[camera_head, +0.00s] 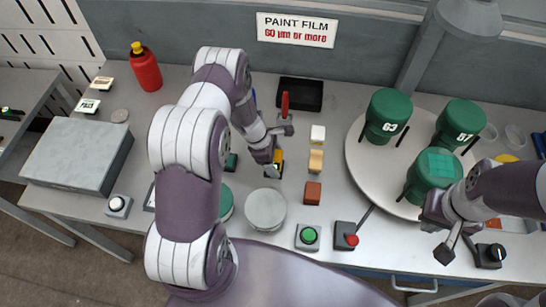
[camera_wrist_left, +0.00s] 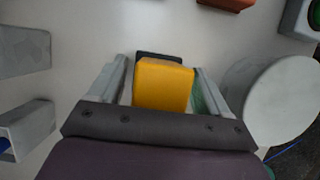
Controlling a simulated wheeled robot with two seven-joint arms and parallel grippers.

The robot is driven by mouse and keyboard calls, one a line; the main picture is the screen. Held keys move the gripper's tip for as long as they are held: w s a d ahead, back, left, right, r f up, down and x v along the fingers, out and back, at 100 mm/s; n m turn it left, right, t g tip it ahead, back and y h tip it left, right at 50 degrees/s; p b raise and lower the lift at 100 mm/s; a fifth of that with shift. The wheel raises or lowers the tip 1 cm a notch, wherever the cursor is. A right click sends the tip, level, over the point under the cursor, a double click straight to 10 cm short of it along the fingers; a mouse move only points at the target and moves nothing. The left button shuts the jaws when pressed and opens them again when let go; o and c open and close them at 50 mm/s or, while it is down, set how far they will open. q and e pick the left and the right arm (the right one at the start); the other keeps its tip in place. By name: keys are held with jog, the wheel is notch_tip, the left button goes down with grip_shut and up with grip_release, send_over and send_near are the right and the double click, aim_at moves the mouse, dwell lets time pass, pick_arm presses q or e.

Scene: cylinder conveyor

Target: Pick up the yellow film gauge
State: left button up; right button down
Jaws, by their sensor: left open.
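The yellow film gauge (camera_head: 279,156) is mostly hidden by my left gripper (camera_head: 275,163) in the head view. In the left wrist view the gauge (camera_wrist_left: 163,85) is a yellow block with a dark part behind it. It lies between the two fingers of my open left gripper (camera_wrist_left: 158,90). A gap shows on its left side; the right finger is close to it, and I cannot tell if they touch. My right gripper (camera_head: 443,228) is at the right, close to a green cylinder (camera_head: 435,172); its jaw state is unclear.
A round white lid-like disc (camera_head: 265,210) is close by, also in the left wrist view (camera_wrist_left: 272,97). Cream (camera_head: 317,134), tan (camera_head: 315,161) and red-brown (camera_head: 312,193) blocks stand to the right. A black tray (camera_head: 300,94) lies behind. A white turntable (camera_head: 362,165) carries green cylinders.

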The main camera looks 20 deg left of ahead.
pick_arm(q)
jog(key=shift+w+d+f, duration=0.1)
jog(key=shift+f, duration=0.05)
jog(key=shift+d, duration=0.1)
jog(key=shift+c, duration=1.2)
jog(key=c, duration=0.9)
jog(key=shift+c, duration=0.4)
